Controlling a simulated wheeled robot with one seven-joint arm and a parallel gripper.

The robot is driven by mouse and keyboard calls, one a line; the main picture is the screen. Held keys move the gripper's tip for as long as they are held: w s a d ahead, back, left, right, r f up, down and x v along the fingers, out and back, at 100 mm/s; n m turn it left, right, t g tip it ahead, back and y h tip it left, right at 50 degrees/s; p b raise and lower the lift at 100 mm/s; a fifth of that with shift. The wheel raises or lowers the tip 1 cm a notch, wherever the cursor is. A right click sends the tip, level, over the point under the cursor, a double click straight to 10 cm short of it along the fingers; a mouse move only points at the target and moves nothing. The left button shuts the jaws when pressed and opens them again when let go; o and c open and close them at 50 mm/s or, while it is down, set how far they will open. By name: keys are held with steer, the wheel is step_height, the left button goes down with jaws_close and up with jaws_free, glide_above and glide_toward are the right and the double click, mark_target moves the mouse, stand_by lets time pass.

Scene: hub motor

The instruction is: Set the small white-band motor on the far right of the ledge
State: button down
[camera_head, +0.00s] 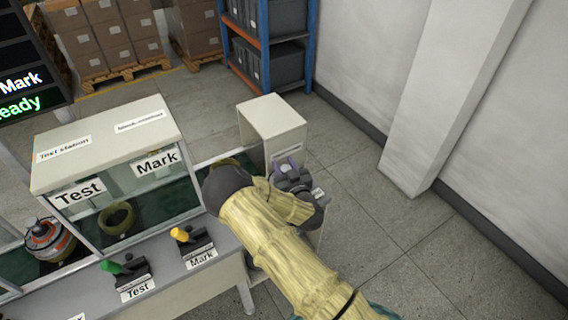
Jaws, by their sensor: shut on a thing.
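My gripper (288,168), with purple fingers, is right of the test station, by a white cabinet (274,130). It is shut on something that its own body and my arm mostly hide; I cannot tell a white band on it. A pale surface with a small label (318,193) shows just right of the gripper; most of it is hidden, and I cannot tell whether it is the ledge. A motor with an orange-red band and pale top (48,238) stands at the far left. An olive ring (117,218) sits inside the station.
Open floor lies to the right, before a white pillar (440,110). Shelving and boxes stand behind.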

steer(key=shift+f, duration=1.6)
steer(key=c, duration=1.3)
jaws_free()
steer(key=shift+f, duration=0.25)
steer(key=shift+c, duration=0.2)
steer(key=o, duration=0.4)
steer(key=shift+o, duration=0.2)
steer(key=shift+s+r, duration=0.1)
steer(key=shift+s, duration=0.05)
steer(key=b+v, duration=0.2)
steer(key=v, duration=1)
steer(key=shift+b, duration=0.35)
